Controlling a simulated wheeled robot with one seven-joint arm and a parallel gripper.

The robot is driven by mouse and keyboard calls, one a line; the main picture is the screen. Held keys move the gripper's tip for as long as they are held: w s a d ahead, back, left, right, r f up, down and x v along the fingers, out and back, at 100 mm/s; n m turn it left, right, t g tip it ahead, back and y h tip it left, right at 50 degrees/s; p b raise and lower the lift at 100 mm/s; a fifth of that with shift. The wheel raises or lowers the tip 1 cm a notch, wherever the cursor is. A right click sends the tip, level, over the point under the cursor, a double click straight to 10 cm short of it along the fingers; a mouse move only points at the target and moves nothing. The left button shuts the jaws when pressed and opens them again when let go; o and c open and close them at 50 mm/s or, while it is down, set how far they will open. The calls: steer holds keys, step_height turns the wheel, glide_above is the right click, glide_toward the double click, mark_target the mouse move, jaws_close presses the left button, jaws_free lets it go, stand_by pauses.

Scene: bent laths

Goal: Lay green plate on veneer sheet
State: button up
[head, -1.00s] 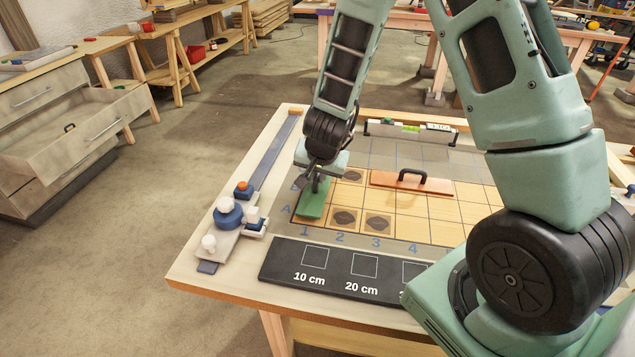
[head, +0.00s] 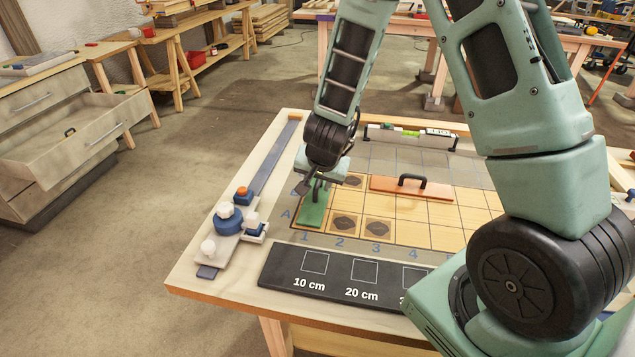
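The green plate (head: 311,216) lies flat over the left end of the veneer sheet (head: 410,235), a pale wood sheet with a grid, over column 1 near the letter A. I cannot tell whether the plate touches the sheet or hangs just above it. My gripper (head: 317,188) points down right over the plate, at its upper middle. The fingers are small and dark there, and whether they are closed on a handle is unclear. Dark patterned squares (head: 344,224) show on the sheet beside the plate.
An orange plate with a black handle (head: 411,186) lies on the sheet to the right. A spirit level (head: 410,133) is at the back. A blue-and-white clamp-like fixture (head: 228,220) stands close to the left. A black scale board (head: 335,281) lies in front.

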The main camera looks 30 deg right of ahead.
steer(key=p+v, duration=0.4)
steer(key=v, duration=0.6)
steer(key=s+a+r+n+y, duration=0.2)
steer(key=s+a+r+n, duration=0.1)
steer(key=a, duration=0.4)
steer(key=s+a+r+n+y, duration=0.2)
steer(key=s+a+r+n, duration=0.1)
steer(key=a, duration=0.4)
steer(key=s+a+r+n+g, duration=0.2)
steer(key=s+n, duration=0.3)
steer(key=s, duration=0.3)
steer(key=s+a+r+n+g+h, duration=0.1)
steer(key=s+a+r+n+g, duration=0.1)
steer(key=s+n, duration=0.4)
steer(key=s, duration=0.3)
steer(key=shift+s+r+g+h, duration=0.15)
steer(key=shift+r+g+h, duration=0.05)
steer(key=shift+g+h, duration=0.1)
